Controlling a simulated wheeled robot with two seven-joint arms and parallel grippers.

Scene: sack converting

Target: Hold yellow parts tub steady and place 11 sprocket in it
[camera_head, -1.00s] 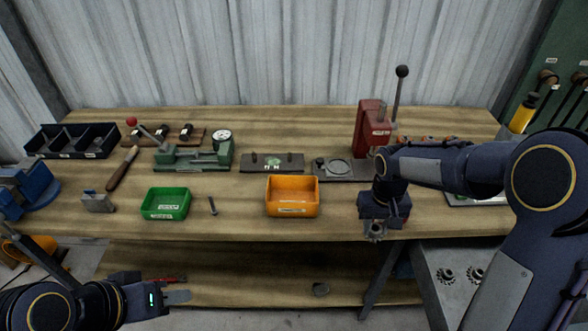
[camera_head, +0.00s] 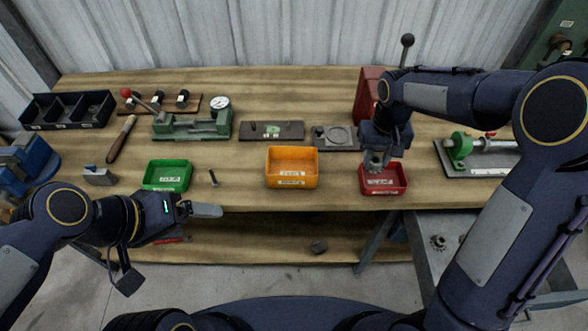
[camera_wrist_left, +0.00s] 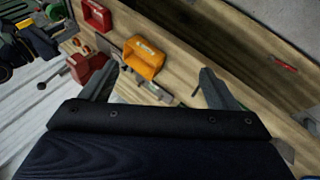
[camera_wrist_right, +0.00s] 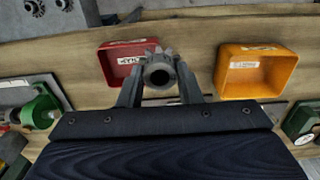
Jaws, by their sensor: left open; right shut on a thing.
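The yellow-orange parts tub (camera_head: 291,180) stands on the front middle of the bench, and it looks empty in the head view. It also shows in the left wrist view (camera_wrist_left: 144,58) and in the right wrist view (camera_wrist_right: 257,86). My right gripper (camera_head: 374,166) is shut on a grey toothed sprocket (camera_wrist_right: 158,72), held over or close to the red tub, right of the yellow tub. I cannot tell its exact height. My left gripper (camera_head: 205,210) is open and empty at the bench's front edge, left of the yellow tub. Another sprocket (camera_head: 438,242) lies on the grey side surface.
A red tub (camera_head: 384,191) stands right of the yellow one and a green tub (camera_head: 167,176) left. A bolt (camera_head: 213,177) stands between green and yellow. A red press (camera_head: 368,93) and a green dial fixture (camera_head: 192,124) stand behind.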

